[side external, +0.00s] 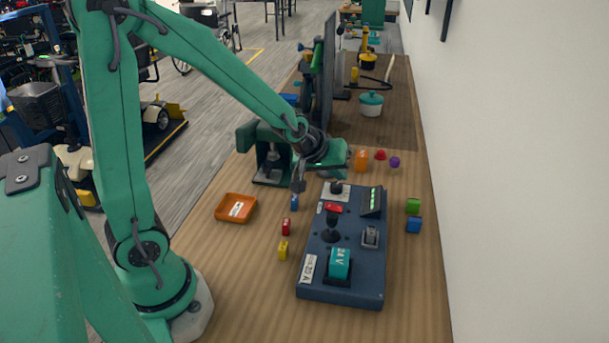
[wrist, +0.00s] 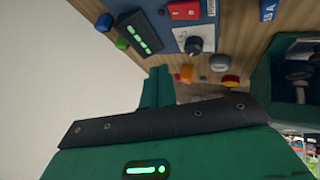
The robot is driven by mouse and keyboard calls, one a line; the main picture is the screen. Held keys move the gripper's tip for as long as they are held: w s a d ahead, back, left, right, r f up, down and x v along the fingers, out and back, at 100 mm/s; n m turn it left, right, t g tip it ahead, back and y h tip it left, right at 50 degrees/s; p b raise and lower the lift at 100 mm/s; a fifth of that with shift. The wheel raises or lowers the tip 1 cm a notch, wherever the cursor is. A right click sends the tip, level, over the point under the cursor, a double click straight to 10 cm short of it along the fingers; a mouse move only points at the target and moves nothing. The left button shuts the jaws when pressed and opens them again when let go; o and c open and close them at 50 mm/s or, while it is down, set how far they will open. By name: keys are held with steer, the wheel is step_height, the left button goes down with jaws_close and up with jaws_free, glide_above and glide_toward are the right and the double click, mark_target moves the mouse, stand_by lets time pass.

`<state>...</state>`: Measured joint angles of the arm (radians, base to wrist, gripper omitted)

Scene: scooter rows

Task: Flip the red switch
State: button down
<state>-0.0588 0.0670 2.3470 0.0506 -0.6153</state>
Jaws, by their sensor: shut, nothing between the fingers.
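The red switch (side external: 333,208) is a small red rocker on the upper part of the dark blue control panel (side external: 312,262). In the wrist view the red switch (wrist: 184,10) shows at the top edge, beyond a black knob (wrist: 194,45) on a pale plate. My gripper (side external: 343,160) is above the table just past the panel's far end, apart from the switch. In the wrist view my gripper (wrist: 157,72) is shut and empty, with its green fingers pointing up the picture towards the panel. Which way the rocker is tipped is too small to tell.
The panel also carries a black joystick (side external: 332,228), a teal 24 V part (side external: 340,263) and a lit display (side external: 371,201). Small blocks lie on both sides. An orange tray (side external: 236,208) is at left. An orange object (side external: 361,160) stands near my gripper. The wall bounds the right.

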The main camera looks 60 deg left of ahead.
mark_target(331, 207)
steer(key=shift+s+a+f, duration=0.15)
steer(key=shift+f, duration=0.95)
steer(key=shift+s+a+f, duration=0.15)
steer(key=shift+f, duration=1)
steer(key=shift+s+a+f, duration=0.15)
steer(key=shift+f, duration=0.95)
steer(key=shift+s+f, duration=0.1)
steer(key=shift+f, duration=0.5)
steer(key=shift+r, duration=0.2)
stand_by(0.4)
steer(key=shift+r, duration=0.45)
steer(key=shift+r, duration=0.1)
steer(key=shift+w+d+r, duration=0.1)
steer(key=shift+w+r, duration=0.05)
steer(key=shift+r, duration=0.65)
steer(key=shift+w+d+r, duration=0.15)
steer(key=shift+r, duration=0.6)
steer(key=shift+w+d+r, duration=0.1)
steer(key=shift+w+r, duration=0.05)
steer(key=shift+r, duration=0.65)
